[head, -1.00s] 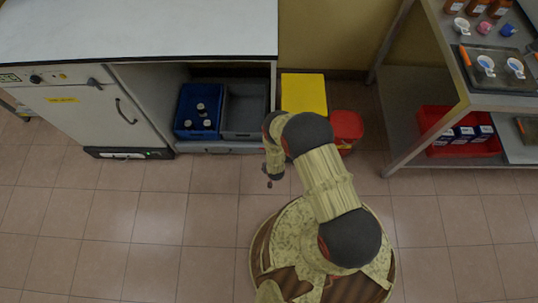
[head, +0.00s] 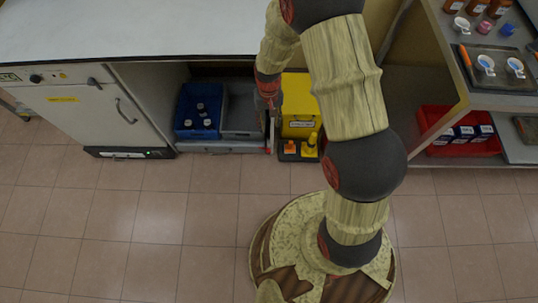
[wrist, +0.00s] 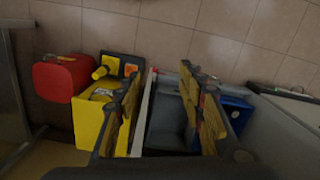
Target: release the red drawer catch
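The drawer (head: 222,147) is low under the white bench, with a blue crate (head: 184,130) and a grey crate (head: 240,133) in it. My gripper (head: 268,118) is low at the drawer's right end, between it and a yellow box (head: 299,105). In the wrist view my gripper (wrist: 162,82) has its two fingers wide apart, with the drawer's pale side edge (wrist: 143,112) and the grey crate (wrist: 168,118) showing between them.
A black tray with a yellow and an orange item (head: 309,145) stands in front of the yellow box. A red container (wrist: 62,78) is beside the box in the wrist view. A metal shelf unit (head: 440,60) stands right. The floor in front is clear.

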